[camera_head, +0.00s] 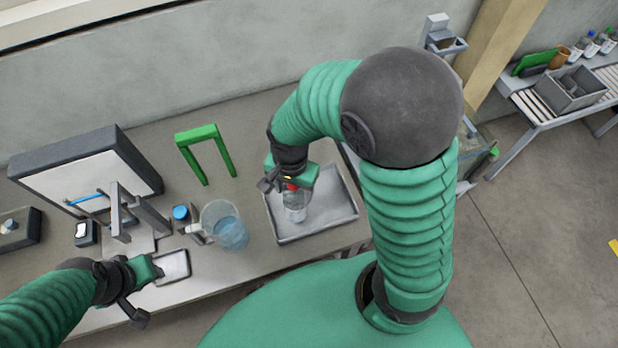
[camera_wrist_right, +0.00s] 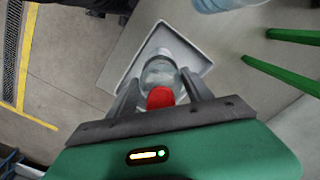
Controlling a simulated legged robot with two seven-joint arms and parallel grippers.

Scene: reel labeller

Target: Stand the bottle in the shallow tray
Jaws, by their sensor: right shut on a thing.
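The bottle (camera_head: 295,205) is clear with a red cap, and my right gripper (camera_head: 289,186) is shut on it near the cap. In the right wrist view the bottle (camera_wrist_right: 160,76) sits between the two fingers of the gripper (camera_wrist_right: 160,92). The shallow grey tray (camera_head: 338,219) lies on the bench under the bottle, and its rim also shows in the right wrist view (camera_wrist_right: 118,92). I cannot tell whether the bottle's base touches the tray floor. My left gripper (camera_head: 150,283) is over the bench's front left; its jaw opening is unclear.
A clear pitcher (camera_head: 226,228) with bluish contents stands just left of the tray, beside a blue-capped container (camera_head: 181,214). A green frame (camera_head: 205,152) stands behind them. The labeller (camera_head: 118,200) and a small metal plate (camera_head: 173,267) are further left.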

